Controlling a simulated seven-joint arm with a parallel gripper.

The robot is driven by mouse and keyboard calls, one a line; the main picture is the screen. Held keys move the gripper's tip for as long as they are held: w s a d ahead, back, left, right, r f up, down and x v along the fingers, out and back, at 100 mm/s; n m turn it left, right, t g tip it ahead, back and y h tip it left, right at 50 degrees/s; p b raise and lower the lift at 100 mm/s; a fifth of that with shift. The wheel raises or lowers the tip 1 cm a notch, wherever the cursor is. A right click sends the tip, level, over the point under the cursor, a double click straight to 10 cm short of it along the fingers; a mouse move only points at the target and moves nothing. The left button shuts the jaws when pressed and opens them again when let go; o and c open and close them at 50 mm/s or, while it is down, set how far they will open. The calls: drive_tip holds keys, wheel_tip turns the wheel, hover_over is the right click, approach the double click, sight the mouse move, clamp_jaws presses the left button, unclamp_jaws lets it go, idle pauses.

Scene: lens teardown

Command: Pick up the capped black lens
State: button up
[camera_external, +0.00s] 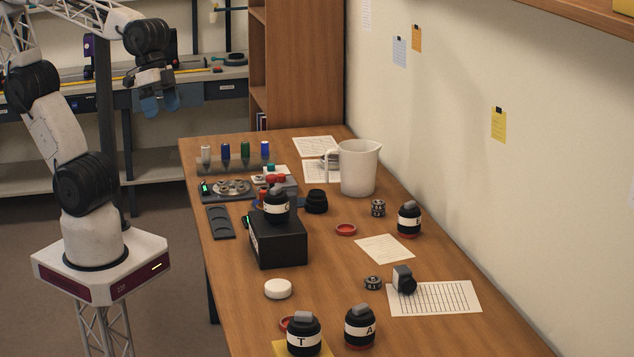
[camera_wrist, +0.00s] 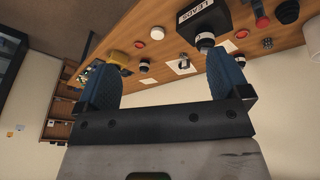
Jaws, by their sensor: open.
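A short black ribbed cylinder (camera_external: 316,201), which looks like the capped black lens, stands upright on the wooden table. It is right of the black box and left of the white pitcher's base. In the wrist view a similar dark round thing (camera_wrist: 287,12) shows at the upper right edge; I cannot be sure it is the same one. My gripper (camera_external: 162,104) is raised at the upper left, beyond the table's left edge and well apart from the lens. Its blue fingers are open and empty, and they also show in the wrist view (camera_wrist: 163,52).
A black box (camera_external: 279,246) carries a black labelled jar (camera_external: 276,208). A white pitcher (camera_external: 358,168) stands behind the lens. The wall bounds the right side.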

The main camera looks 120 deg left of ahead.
drive_tip(key=w+a+f+n+g+h, duration=0.1)
drive_tip(key=w+a+f+n+h, duration=0.25)
drive_tip(key=w+a+n, duration=0.45)
drive_tip(key=n+t+h, duration=0.3)
drive_tip(key=n+h, duration=0.1)
drive_tip(key=n, duration=0.7)
hover_over(316, 191)
drive_tip(key=s+d, duration=0.2)
drive_tip(key=d, duration=0.9)
wheel_tip(316, 191, down, 16)
drive_tip(key=s+a+f+n+t, duration=0.1)
drive_tip(key=a+f+n, duration=0.1)
drive_tip(key=a, duration=0.3)
drive_tip(key=s+a+f+n+t, duration=0.1)
drive_tip(key=a+f+n+t, duration=0.1)
drive_tip(key=a+f, duration=0.3)
drive_tip(key=s+a+f+n+t, duration=0.1)
drive_tip(key=a+f+n+t, duration=0.1)
drive_tip(key=a+f+n, duration=0.2)
drive_tip(key=shift+s+a+f, duration=0.25)
drive_tip(key=shift+a, duration=0.4)
drive_tip(key=shift+x, duration=1.3)
drive_tip(key=shift+w, duration=0.1)
drive_tip(key=shift+x, duration=2.6)
